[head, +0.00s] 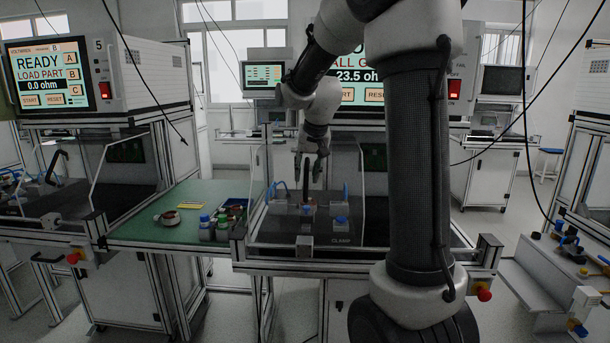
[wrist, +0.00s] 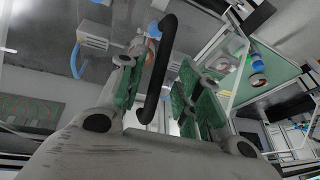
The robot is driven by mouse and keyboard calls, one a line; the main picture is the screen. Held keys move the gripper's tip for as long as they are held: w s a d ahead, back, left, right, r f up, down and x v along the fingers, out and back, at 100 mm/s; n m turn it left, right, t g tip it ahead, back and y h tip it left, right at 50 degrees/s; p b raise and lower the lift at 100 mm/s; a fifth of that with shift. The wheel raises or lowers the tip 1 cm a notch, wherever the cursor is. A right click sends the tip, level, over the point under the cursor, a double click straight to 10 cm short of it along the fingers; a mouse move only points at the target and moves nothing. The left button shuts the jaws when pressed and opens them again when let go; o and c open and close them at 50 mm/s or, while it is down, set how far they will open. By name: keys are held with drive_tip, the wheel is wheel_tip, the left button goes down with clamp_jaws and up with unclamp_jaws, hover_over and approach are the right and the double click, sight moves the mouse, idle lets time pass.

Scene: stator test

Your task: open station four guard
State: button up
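The centre station's guard (head: 347,180) is a clear panelled cover over the fixture deck; it looks lowered, though its front pane is hard to make out. A black curved handle (head: 305,180) stands at its front. In the wrist view, the handle (wrist: 152,75) passes between my gripper's fingers. My gripper (head: 308,168) points down at the handle. Its green-padded fingers (wrist: 163,92) are apart, with a visible gap to the right-hand finger. Contact on the left finger cannot be told. The station's number is hidden behind my arm.
A green bench (head: 170,205) with a cup (head: 168,217) and several bottles (head: 205,228) lies to the left. Station 5 (head: 105,75) stands beyond it. A red button (head: 484,294) sits at the front right. Blue-topped clamps (head: 341,222) stand on the deck.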

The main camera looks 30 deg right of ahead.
drive_tip(key=shift+w+d+f, duration=0.1)
drive_tip(key=shift+w+f, duration=0.1)
drive_tip(key=shift+f, duration=0.4)
drive_tip(key=shift+c, duration=0.2)
clamp_jaws()
drive_tip(key=shift+d, duration=0.1)
drive_tip(key=s+d, duration=0.9)
drive_tip(key=d, duration=0.5)
drive_tip(key=s+d, duration=1)
drive_tip(key=d, duration=0.4)
